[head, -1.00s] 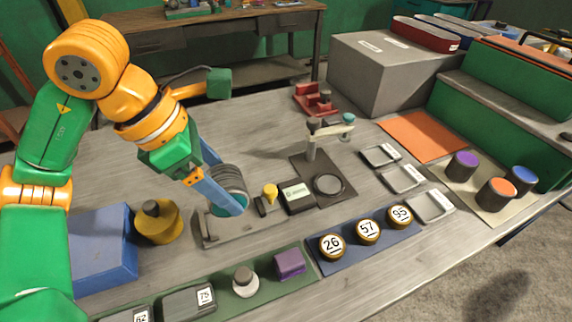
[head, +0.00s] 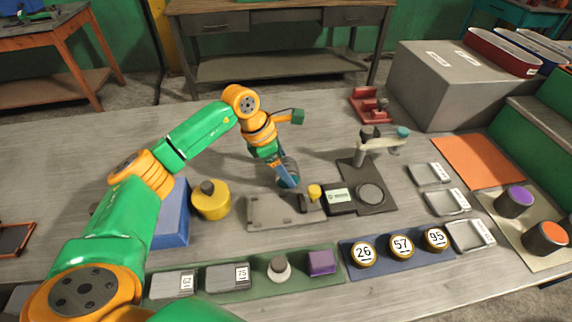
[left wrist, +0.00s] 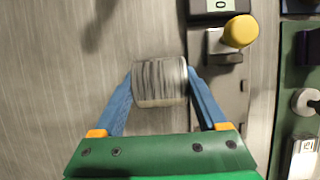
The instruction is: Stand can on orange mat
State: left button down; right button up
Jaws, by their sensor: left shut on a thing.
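The orange mat (head: 478,160) lies flat and bare at the right of the table in the head view. My right gripper is not in view.
Shallow trays (head: 447,202) and purple-topped (head: 514,201) and orange-topped (head: 547,237) cylinders are near the mat. A large grey box (head: 440,85) stands behind it.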

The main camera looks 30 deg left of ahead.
pick_arm(q)
jog(key=shift+f, duration=0.2)
grip_release()
jog(key=shift+r, duration=0.4)
jog(key=v, duration=1.1)
jog(key=shift+r+b, duration=0.35)
